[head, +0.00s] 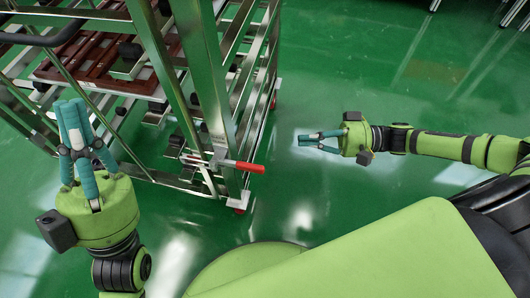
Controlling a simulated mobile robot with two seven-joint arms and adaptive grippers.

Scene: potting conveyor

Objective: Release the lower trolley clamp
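The lower trolley clamp (217,159) is a metal toggle clamp low on the near corner post of the metal trolley (205,75). Its red handle (245,167) sticks out to the right, roughly level. My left gripper (68,103) is at the left, in front of the trolley, well apart from the clamp; its teal fingers lie together with nothing between them. My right gripper (301,139) is over the floor to the right of the red handle, apart from it. Its fingers point left toward the trolley and meet at the tips, empty. Whether the clamp is locked is not clear.
The trolley has slanted metal rails and posts, with brown slatted trays (95,62) inside. A dark push bar (40,38) crosses its upper left. The green floor (390,75) right of the trolley is clear. Metal legs (513,14) stand at the top right.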

